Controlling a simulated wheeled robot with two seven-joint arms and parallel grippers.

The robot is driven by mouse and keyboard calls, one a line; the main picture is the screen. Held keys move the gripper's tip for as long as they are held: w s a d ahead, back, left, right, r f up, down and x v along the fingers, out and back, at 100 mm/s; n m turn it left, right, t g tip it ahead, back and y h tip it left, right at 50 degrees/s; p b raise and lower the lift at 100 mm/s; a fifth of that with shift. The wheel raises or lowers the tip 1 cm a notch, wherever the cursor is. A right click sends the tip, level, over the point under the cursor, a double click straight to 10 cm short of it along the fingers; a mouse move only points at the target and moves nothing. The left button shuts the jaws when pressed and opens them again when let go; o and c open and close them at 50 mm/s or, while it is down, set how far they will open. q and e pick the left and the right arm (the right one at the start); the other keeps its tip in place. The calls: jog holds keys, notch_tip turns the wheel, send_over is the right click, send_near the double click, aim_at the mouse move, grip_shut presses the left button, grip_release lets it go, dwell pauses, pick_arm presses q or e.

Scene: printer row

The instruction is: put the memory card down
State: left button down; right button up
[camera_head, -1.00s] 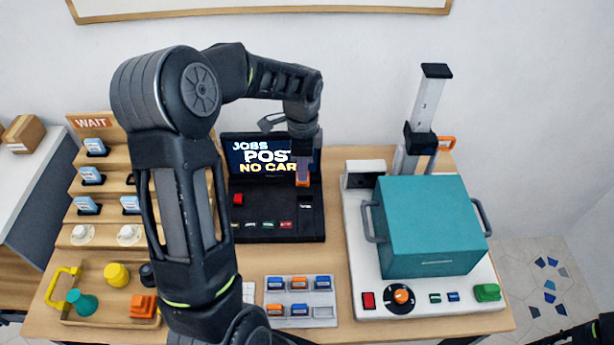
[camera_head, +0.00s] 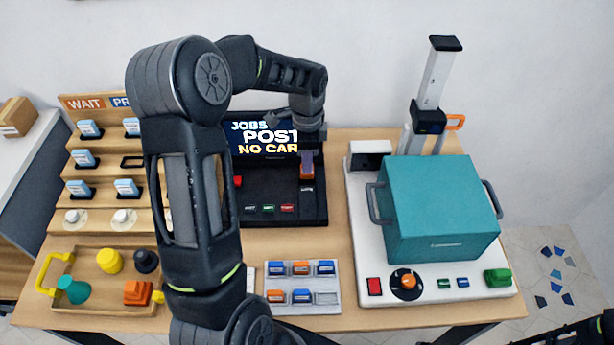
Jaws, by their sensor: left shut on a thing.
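My left gripper (camera_head: 308,152) points down over the black card terminal (camera_head: 270,222), in front of the right end of its screen (camera_head: 262,138). It is shut on the memory card (camera_head: 307,168), a small upright piece, purple above and orange below. The card is just above the slot area (camera_head: 307,188) at the terminal's right; whether it touches cannot be told. The screen reads "JOBS", "POST" and "NO CAR", its right end hidden by the gripper. My right gripper is not in view; only a dark part of that arm shows at the bottom right corner.
A pale tray (camera_head: 273,310) of blue and orange cards lies in front, its lower right place empty. A white machine with a teal box (camera_head: 440,212) stands right. A stepped wooden rack (camera_head: 100,218) and a wooden tray (camera_head: 103,292) are left. My left arm hides part of the table.

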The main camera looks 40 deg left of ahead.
aim_at(307, 178)
pick_arm(q)
jog(key=shift+r, duration=0.1)
notch_tip(307, 178, down, 4)
jog(key=b, duration=0.2)
jog(key=shift+b, duration=0.4)
jog(key=shift+r, duration=0.15)
jog(key=c, duration=1.5)
grip_release()
jog(key=shift+f, duration=0.2)
notch_tip(307, 178, up, 12)
jog(key=p, duration=0.9)
jog(key=shift+r, duration=0.2)
